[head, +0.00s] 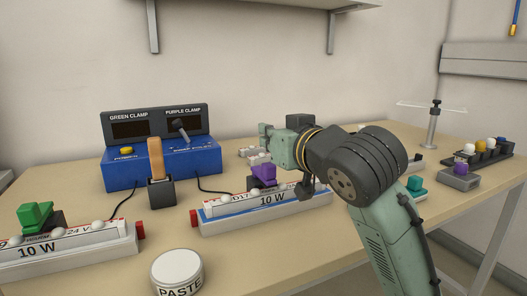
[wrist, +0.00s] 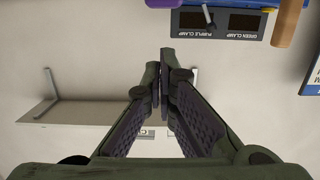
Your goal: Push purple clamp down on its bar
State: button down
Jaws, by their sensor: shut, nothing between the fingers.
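The purple clamp (head: 263,173) sits at the back side of the right-hand white and blue bar (head: 230,218), marked 10 W, in the head view. A purple edge (wrist: 164,3) shows at the top of the wrist view, cut off by the frame. My gripper (head: 268,138) is above and behind the purple clamp, apart from it in the picture, and points toward the wall. In the wrist view my gripper's fingers (wrist: 165,58) meet at the tips, with nothing between them. Whether the clamp's jaws touch the bar is too small to tell.
A blue control box (head: 165,163) with two dark displays and a lever stands behind the bar. A green clamp (head: 35,215) is on another bar (head: 70,252) at left. A paste jar (head: 177,272) stands in front. A brush (head: 156,160) stands upright in its holder.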

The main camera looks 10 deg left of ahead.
jog(key=shift+s+d+f+t+y+b, duration=0.35)
jog(key=shift+s+f+t+y+b, duration=0.3)
jog(key=shift+b, duration=0.8)
jog(key=shift+s+d+f+t+y+b, duration=0.4)
jog(key=shift+f+t+b, duration=0.4)
jog(key=shift+b, duration=0.65)
jog(key=shift+s+d+f+t+y+b, duration=0.4)
jog(key=shift+t+b, duration=0.45)
jog(key=shift+b, duration=0.6)
jog(key=shift+a+f, duration=0.1)
jog(key=shift+f, duration=0.05)
